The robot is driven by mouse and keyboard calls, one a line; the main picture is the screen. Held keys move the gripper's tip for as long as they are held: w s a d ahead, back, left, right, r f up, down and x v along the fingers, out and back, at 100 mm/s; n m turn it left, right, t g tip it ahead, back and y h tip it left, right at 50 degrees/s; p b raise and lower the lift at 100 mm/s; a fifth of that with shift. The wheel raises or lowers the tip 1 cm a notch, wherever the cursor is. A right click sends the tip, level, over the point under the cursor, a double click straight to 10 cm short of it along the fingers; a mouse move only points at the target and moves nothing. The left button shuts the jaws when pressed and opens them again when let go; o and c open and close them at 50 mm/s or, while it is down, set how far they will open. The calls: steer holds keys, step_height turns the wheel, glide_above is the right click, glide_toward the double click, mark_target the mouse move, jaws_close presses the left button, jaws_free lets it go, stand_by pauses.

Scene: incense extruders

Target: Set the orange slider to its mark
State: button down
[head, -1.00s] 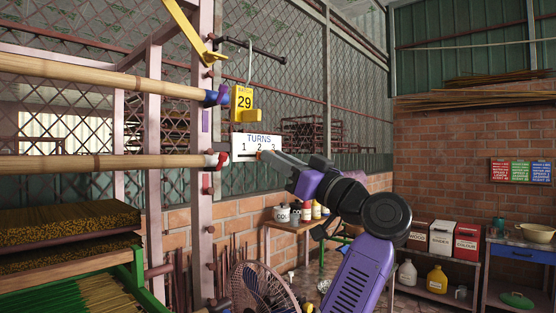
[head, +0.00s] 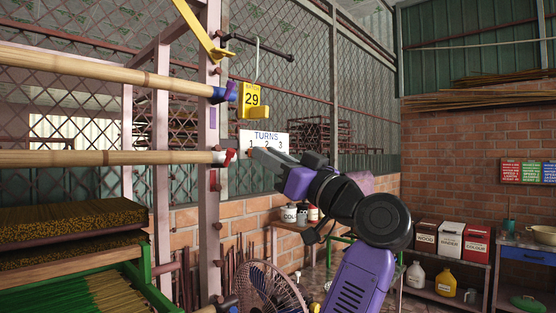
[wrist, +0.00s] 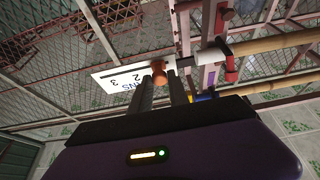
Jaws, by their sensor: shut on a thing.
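A white plate marked TURNS with numerals 1, 2 and 3 (head: 264,137) is fixed beside the pink post. The orange slider (wrist: 159,68) is at the plate's 1 end, and only a speck of it shows in the head view (head: 250,153). In the wrist view my gripper (wrist: 161,80) has its two dark fingers on either side of the slider and is shut on it. In the head view my gripper (head: 254,153) reaches in from the right below the numerals and hides most of the slot. The slider's exact place against the 1 cannot be told.
A yellow BATCH 29 tag (head: 251,98) hangs above the plate. Bamboo poles (head: 110,158) run in from the left to the pink post (head: 208,190). A fan (head: 268,288) stands below. A wire mesh (head: 300,80) is behind.

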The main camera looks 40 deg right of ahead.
steer(key=shift+a, duration=0.2)
steer(key=c, duration=1.3)
jaws_free()
steer(key=shift+a, duration=0.1)
steer(key=b+v, duration=0.2)
steer(key=v, duration=0.5)
steer(key=shift+s+f+b, duration=0.2)
steer(key=shift+s+b, duration=0.1)
steer(key=shift+s, duration=0.1)
steer(key=shift+r, duration=0.1)
